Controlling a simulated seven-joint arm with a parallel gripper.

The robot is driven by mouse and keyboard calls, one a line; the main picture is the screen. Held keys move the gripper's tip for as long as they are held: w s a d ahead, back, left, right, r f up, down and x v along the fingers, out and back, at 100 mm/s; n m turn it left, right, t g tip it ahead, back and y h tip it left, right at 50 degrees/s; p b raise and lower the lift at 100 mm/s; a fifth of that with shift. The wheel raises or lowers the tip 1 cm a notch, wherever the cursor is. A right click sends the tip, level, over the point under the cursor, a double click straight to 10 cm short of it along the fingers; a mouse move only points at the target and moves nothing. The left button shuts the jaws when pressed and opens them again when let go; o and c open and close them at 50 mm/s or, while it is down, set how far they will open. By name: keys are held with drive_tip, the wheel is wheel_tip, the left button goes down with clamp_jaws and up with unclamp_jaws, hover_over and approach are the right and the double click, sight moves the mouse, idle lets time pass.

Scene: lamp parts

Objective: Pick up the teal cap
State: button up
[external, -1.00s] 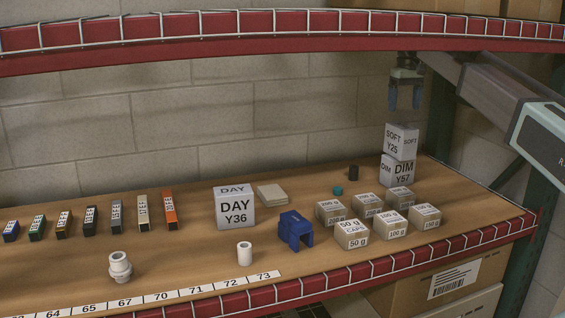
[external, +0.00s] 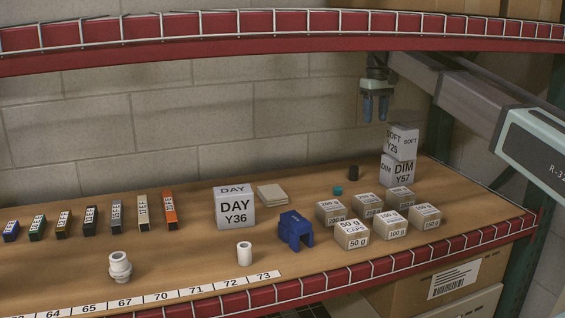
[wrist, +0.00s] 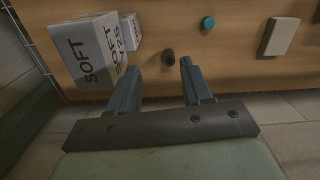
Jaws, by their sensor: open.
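The teal cap (external: 338,190) is a small round piece lying on the wooden shelf, left of a dark cylinder. It also shows in the wrist view (wrist: 208,23), above and to the right of my fingertips. My gripper (external: 375,118) is open and empty, high above the back of the shelf, up and to the right of the cap. In the wrist view its two fingers (wrist: 160,75) are spread apart with nothing between them.
The dark cylinder (external: 353,172) stands near the cap. Stacked SOFT and DIM boxes (external: 398,172) stand to its right. Small cardboard boxes (external: 352,235) and a blue bracket (external: 296,231) lie in front. A tan pad (external: 272,195) and DAY box (external: 235,208) stand left. A red beam (external: 280,46) crosses above.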

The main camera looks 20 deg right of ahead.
drive_tip(key=s+a+f, duration=0.2)
drive_tip(key=a+f, duration=0.4)
drive_tip(key=a, duration=0.5)
drive_tip(key=m, duration=1.9)
hover_over(337, 187)
wheel_tip(337, 187, down, 10)
drive_tip(key=shift+s+r, duration=0.1)
drive_tip(key=shift+r, duration=0.15)
drive_tip(key=shift+f, duration=3.1)
drive_tip(key=shift+c, duration=0.2)
drive_tip(key=c, duration=0.8)
